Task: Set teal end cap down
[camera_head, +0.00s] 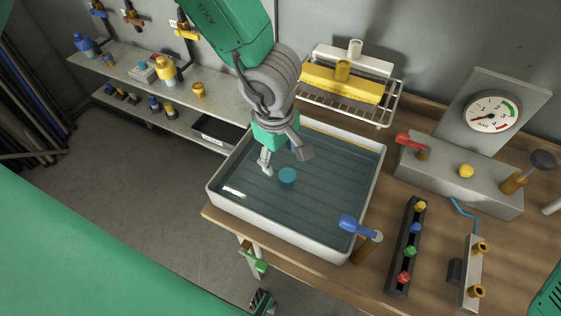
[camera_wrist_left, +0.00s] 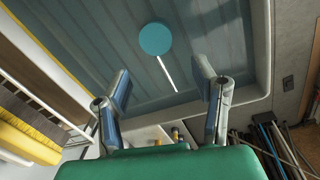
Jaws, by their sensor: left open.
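The teal end cap (camera_head: 287,176) is a small round disc inside the white-rimmed basin (camera_head: 226,204), over its ribbed blue-grey floor. My left gripper (camera_head: 284,156) reaches down over the basin, just behind the cap in the head view. Its two fingers are spread and empty in the left wrist view (camera_wrist_left: 163,75), apart from the cap. My right gripper is not seen.
A blue-handled valve (camera_head: 352,225) stands at the basin's front right corner. A gauge (camera_head: 492,113), a coloured-knob strip (camera_head: 408,262) and fittings occupy the right side of the bench.

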